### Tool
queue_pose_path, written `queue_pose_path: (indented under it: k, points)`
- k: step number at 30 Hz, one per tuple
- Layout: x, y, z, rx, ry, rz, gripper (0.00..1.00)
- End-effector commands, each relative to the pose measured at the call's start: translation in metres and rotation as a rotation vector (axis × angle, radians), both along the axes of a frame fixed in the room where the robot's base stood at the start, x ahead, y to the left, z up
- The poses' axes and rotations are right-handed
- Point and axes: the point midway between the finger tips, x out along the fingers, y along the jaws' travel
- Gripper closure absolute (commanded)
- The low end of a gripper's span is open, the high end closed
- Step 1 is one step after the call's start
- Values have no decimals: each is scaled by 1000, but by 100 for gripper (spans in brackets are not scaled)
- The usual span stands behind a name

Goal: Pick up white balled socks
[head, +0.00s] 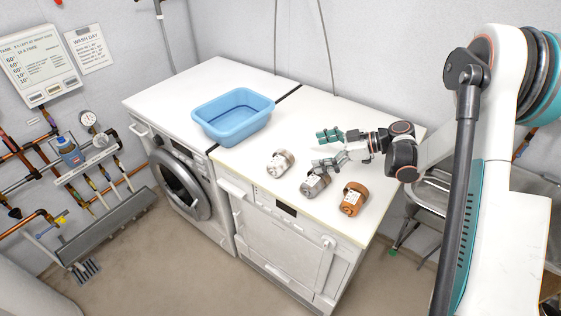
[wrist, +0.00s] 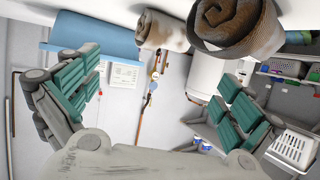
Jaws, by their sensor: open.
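The white balled socks (head: 280,163) lie on the white top of the right machine, just right of the blue tub. In the wrist view, a pale roll (wrist: 163,30) that looks like these socks shows at the top, between the fingers and beyond them. My gripper (head: 318,150) is open and empty, to the right of the white socks and apart from them. Its two green-padded fingers also show in the wrist view (wrist: 155,75), spread wide.
Grey balled socks (head: 315,184) lie close to my lower finger; contact is unclear. Brown balled socks (head: 353,199) lie further right. A larger grey-brown roll (wrist: 235,22) is near in the wrist view. The blue tub (head: 233,128) stands left. The back of the top is clear.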

Motion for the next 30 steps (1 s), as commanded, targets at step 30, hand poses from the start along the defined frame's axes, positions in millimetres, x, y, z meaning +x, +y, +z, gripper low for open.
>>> queue_pose_path:
  k: [30]
  points:
    - [22,115,-55,-2,2,1,0]
